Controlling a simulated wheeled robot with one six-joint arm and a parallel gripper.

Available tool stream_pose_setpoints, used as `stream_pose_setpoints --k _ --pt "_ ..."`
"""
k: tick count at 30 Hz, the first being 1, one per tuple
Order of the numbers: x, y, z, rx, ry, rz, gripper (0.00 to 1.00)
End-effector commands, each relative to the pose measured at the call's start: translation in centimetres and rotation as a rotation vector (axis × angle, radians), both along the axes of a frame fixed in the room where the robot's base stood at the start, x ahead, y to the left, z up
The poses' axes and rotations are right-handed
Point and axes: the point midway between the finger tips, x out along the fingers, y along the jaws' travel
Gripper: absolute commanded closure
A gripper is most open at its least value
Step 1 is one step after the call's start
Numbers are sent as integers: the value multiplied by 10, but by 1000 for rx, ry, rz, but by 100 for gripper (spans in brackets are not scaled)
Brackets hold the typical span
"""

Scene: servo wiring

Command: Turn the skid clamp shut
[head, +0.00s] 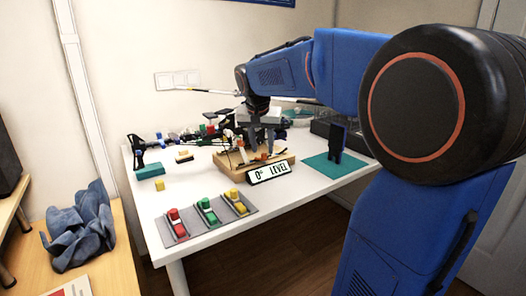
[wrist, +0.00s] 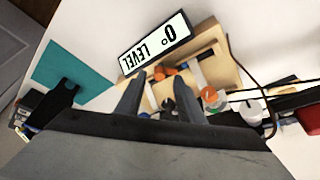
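A wooden skid (head: 284,161) stands on the white table behind a "0° LEVEL" sign (head: 268,173). The skid also shows in the wrist view (wrist: 224,72), with the sign (wrist: 155,42) along its edge. Small orange parts (wrist: 166,70) and a round orange-and-white part (wrist: 209,98) sit on it. I cannot tell for sure which part is the clamp or how it is turned. My gripper (wrist: 158,92) points down over the skid, its two fingers apart with a gap between them. Small dark parts show between and beyond the fingers. I cannot tell whether the fingers touch anything.
Red, green and yellow blocks stand in a grey tray (head: 211,222) at the table's front. A teal mat (head: 328,172) with a dark upright stand (head: 337,143) lies to the right. Dark cables (wrist: 262,92) run beside the skid.

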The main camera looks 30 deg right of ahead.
Motion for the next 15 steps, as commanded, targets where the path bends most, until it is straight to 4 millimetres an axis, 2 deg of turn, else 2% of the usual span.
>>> stream_pose_setpoints --k 3,15 --pt "-6 7 23 -1 -3 1 65" --pt "-28 28 96 0 -2 2 65"
